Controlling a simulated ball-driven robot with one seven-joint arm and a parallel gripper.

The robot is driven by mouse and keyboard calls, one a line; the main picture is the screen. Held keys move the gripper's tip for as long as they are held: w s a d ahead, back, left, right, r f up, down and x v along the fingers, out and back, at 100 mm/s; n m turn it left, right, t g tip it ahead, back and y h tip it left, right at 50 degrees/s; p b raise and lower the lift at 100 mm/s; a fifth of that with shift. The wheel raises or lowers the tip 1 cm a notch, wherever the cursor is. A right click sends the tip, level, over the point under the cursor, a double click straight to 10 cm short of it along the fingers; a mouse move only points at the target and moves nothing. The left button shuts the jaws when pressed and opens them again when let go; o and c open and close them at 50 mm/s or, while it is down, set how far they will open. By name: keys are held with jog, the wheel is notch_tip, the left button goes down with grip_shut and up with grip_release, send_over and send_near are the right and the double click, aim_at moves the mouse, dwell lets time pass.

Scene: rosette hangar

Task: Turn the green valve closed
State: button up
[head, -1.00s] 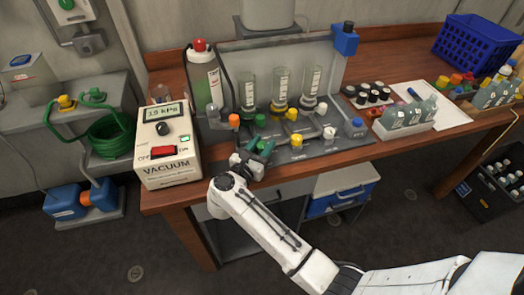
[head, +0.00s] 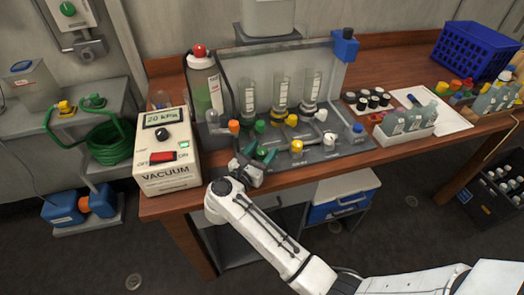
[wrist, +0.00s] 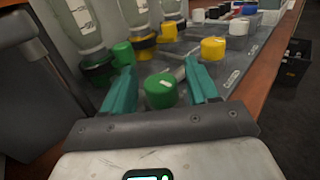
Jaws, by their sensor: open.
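In the wrist view, a round green knob (wrist: 161,91) with a pale mark on top sits between the teal fingers of my gripper (wrist: 164,88). The fingers are open, one on each side of it; a gap shows on both sides. A second green knob (wrist: 122,52) lies behind it at the foot of a glass column, and also shows in the head view (head: 260,126). In the head view my gripper (head: 257,158) is at the manifold's front left edge, and its fingers largely hide the nearer green knob.
Yellow (head: 296,146) and white (head: 329,140) knobs stand to the right on the same grey manifold (head: 312,154). An orange cap (head: 234,126) is close behind my gripper. The vacuum box (head: 167,150) stands left, with glass columns (head: 281,93) behind.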

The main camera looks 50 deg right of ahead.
jog(key=a+b, duration=0.1)
jog(key=a, duration=0.2)
jog(key=s+a, duration=0.1)
jog(key=a, duration=0.3)
jog(key=s+a+b, duration=0.1)
jog(key=a, duration=0.2)
jog(key=shift+a+b, duration=0.25)
jog(key=shift+b, duration=0.05)
